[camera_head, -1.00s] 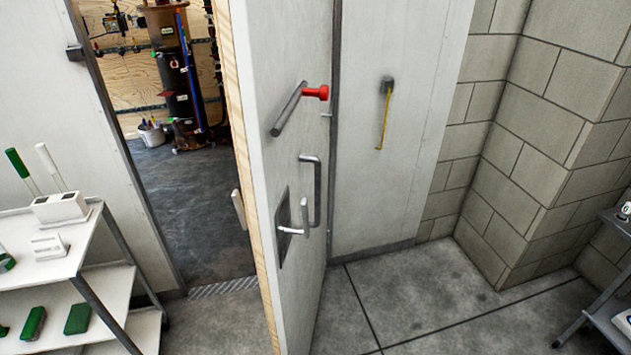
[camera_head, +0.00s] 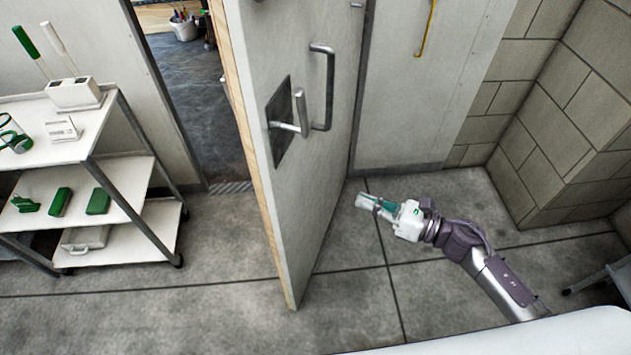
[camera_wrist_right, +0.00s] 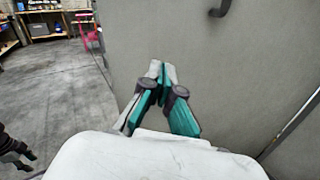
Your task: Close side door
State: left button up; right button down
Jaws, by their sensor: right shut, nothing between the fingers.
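The side door (camera_head: 305,190) stands partly open, swung out from the doorway, with its wooden-edged side toward the left. A metal pull handle (camera_head: 328,85) and a lever handle (camera_head: 300,115) on a dark plate show on its outer face. My right gripper (camera_head: 366,203) is to the right of the door, low over the floor, shut and empty. In the right wrist view the shut fingertips (camera_wrist_right: 162,68) point at the door's grey face (camera_wrist_right: 220,70); whether they touch it I cannot tell. My left gripper is not seen in the head view.
A white shelf cart (camera_head: 85,150) with green items stands left of the doorway (camera_head: 205,95). A block wall (camera_head: 570,110) is on the right, with part of a grey stand (camera_head: 600,280) at the right edge. The floor in front of the door is clear.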

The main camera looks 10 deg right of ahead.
aim_at(289, 182)
jog(key=w+a+r+n+p, duration=0.1)
jog(key=a, duration=0.3)
jog(key=w+a+r+n+g+y+p, duration=0.1)
jog(key=a+n, duration=0.1)
jog(key=a, duration=0.2)
jog(key=w+a+r+n+g+p, duration=0.1)
jog(key=a, duration=0.4)
jog(key=shift+w+n+p, duration=0.3)
jog(key=shift+w+p, duration=0.1)
jog(key=shift+w+a+f, duration=0.15)
jog(key=shift+w+a, duration=0.05)
jog(key=shift+a, duration=0.3)
jog(key=shift+w+a, duration=0.1)
